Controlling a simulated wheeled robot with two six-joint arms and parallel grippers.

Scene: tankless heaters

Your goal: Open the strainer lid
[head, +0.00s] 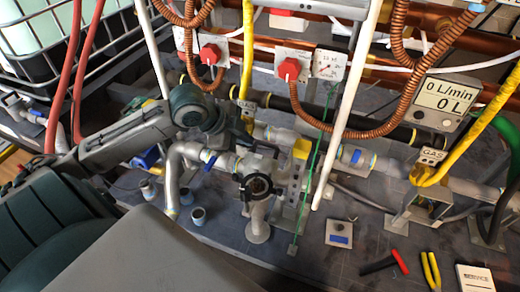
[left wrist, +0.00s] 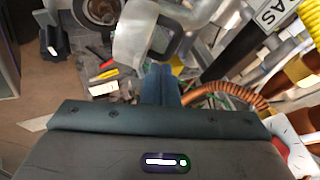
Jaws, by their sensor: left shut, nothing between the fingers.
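The strainer appears to be the grey metal fitting with a dark round ring (head: 257,186) on the pipework, near the middle of the head view. I cannot tell how its lid sits. My left gripper (head: 243,135) is just above and behind this ring, apart from it, partly hidden by its own wrist. In the left wrist view its fingers (left wrist: 161,82) are together and hold nothing. A round ringed fitting (left wrist: 103,10) shows at the top of that view, cut by the edge. My right gripper is not in view.
Yellow (head: 247,60) and white (head: 352,100) upright pipes stand close by. Red knobs (head: 289,69) and coiled copper hoses are behind. Red-handled (head: 400,261) and yellow-handled (head: 431,270) tools lie at the front right. Small grey cups (head: 198,217) stand left of the strainer.

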